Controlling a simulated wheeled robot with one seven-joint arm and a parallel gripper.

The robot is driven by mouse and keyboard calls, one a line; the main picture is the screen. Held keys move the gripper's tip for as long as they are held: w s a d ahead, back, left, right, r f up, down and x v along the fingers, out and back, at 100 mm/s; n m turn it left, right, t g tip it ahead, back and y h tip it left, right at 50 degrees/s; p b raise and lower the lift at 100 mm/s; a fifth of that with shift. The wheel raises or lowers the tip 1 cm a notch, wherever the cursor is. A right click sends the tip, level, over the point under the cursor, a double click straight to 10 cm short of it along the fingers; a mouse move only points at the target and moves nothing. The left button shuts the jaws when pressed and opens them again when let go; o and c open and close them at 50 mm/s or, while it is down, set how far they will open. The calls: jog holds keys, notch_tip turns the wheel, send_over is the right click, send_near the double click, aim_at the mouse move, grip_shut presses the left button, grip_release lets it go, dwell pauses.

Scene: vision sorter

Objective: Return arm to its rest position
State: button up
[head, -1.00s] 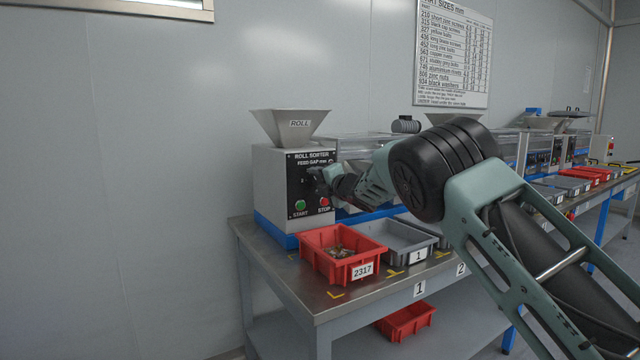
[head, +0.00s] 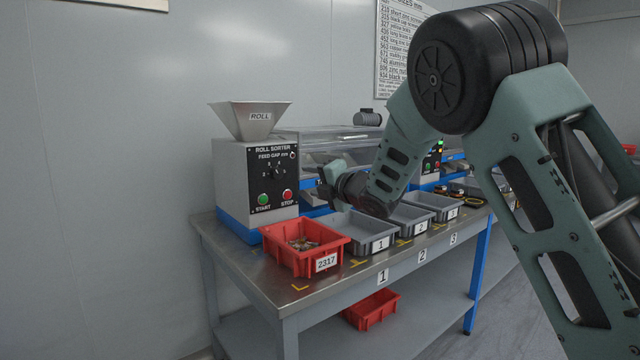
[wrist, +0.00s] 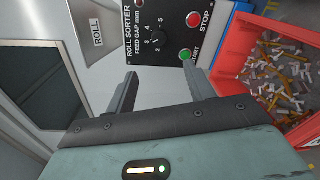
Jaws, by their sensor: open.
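My gripper shows in the wrist view (wrist: 160,85) with its two fingers apart and nothing between them. In the head view my gripper (head: 326,186) is at the end of my bent arm, to the right of the roll sorter's control panel and apart from it. The roll sorter (head: 262,160) is a grey box with a funnel hopper, a dial, a green START button and a red STOP button. Its panel also shows beyond the fingers in the wrist view (wrist: 150,40). My large elbow joint fills the upper right of the head view.
A red bin (head: 284,260) labelled 2317 holds small mixed parts at the front of the bench (head: 240,262). Grey bins (head: 366,243) numbered 1 to 3 stand to its right. Another red bin (head: 370,309) sits on the lower shelf. The floor at the left looks clear.

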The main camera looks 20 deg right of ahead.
jog(key=shift+v, duration=0.9)
jog(key=s+a+f+m+g+h, duration=0.1)
jog(key=s+a+f+m+g, duration=0.5)
jog(key=s, duration=0.5)
jog(key=s+a+f+m+g+h, duration=0.25)
jog(key=s+a+f+m, duration=0.4)
jog(key=s, duration=0.55)
jog(key=s+f+m+g+h, duration=0.1)
jog(key=s+f+m+g, duration=0.2)
jog(key=s, duration=1)
jog(key=s+f+m+g+h, duration=0.1)
jog(key=s+m+g, duration=0.3)
jog(key=s, duration=0.8)
notch_tip(320, 180, up, 24)
jog(key=n+p, duration=0.1)
jog(key=p, duration=2.3)
jog(key=shift+s+d+g, duration=0.15)
jog(key=shift+d+g, duration=0.05)
jog(key=shift+g, duration=0.15)
